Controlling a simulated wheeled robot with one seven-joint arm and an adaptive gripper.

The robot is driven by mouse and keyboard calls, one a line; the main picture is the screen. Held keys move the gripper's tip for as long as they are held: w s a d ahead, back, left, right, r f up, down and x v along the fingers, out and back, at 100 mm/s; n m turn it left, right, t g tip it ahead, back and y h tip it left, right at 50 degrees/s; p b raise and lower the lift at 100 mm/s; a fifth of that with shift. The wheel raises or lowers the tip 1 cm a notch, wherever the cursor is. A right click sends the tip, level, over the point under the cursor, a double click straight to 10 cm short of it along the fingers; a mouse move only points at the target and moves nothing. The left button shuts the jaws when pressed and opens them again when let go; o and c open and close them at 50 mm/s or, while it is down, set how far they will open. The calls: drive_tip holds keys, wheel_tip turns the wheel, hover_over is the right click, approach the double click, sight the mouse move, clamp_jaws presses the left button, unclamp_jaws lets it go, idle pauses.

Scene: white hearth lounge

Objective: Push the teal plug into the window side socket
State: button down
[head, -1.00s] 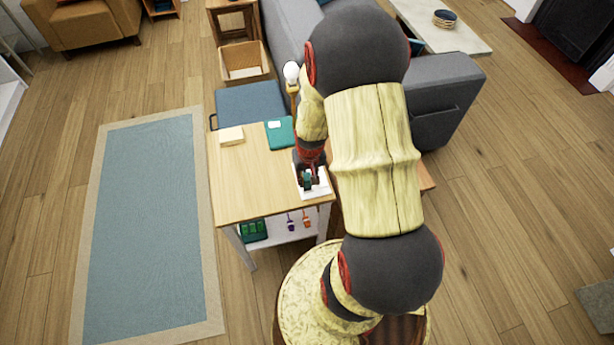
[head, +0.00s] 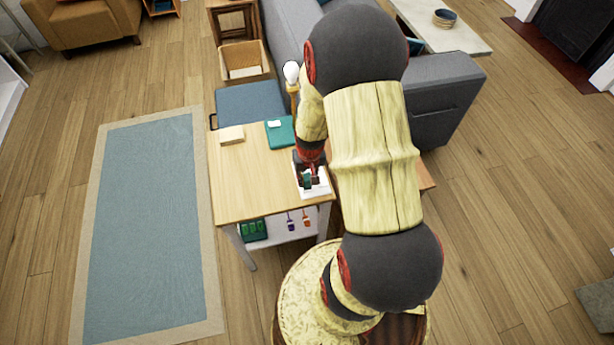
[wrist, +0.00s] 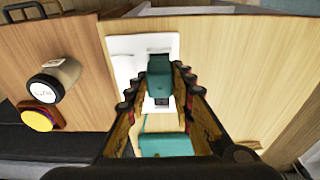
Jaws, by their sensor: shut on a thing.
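The teal plug (head: 307,180) is between the fingertips of my gripper (head: 308,174), over the white socket board (head: 322,189) at the table's right edge. In the wrist view my gripper (wrist: 156,84) is shut on the teal plug (wrist: 159,76). The white socket board (wrist: 122,58) is behind it, with dark openings showing just above and below the plug. The plug covers part of the board. I cannot tell which opening is the window side socket, or whether the plug touches it.
The wooden table (head: 245,185) is mostly bare on its left. A teal flat box (head: 280,133) and a cream block (head: 231,135) lie at its far side. A white-bulb lamp (head: 291,73) stands beyond. A grey sofa (head: 440,95) is to the right.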

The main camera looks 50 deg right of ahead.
sight(307, 177)
drive_tip(key=shift+f+b, duration=0.45)
drive_tip(key=shift+f, duration=0.25)
drive_tip(key=c, duration=1.5)
unclamp_jaws()
drive_tip(key=shift+o, duration=0.2)
drive_tip(key=shift+r, duration=0.2)
drive_tip(key=shift+s+a+r+p, duration=0.1)
drive_tip(key=shift+s+r+p, duration=0.05)
drive_tip(key=shift+r+p, duration=0.9)
drive_tip(key=shift+s+a+r+p, duration=0.1)
drive_tip(key=shift+s+r+p, duration=0.05)
drive_tip(key=shift+r+p, duration=0.9)
drive_tip(key=shift+s+a+r+p, duration=0.1)
drive_tip(key=shift+s+r+p, duration=0.05)
drive_tip(key=shift+r+p, duration=0.9)
drive_tip(key=shift+r, duration=0.1)
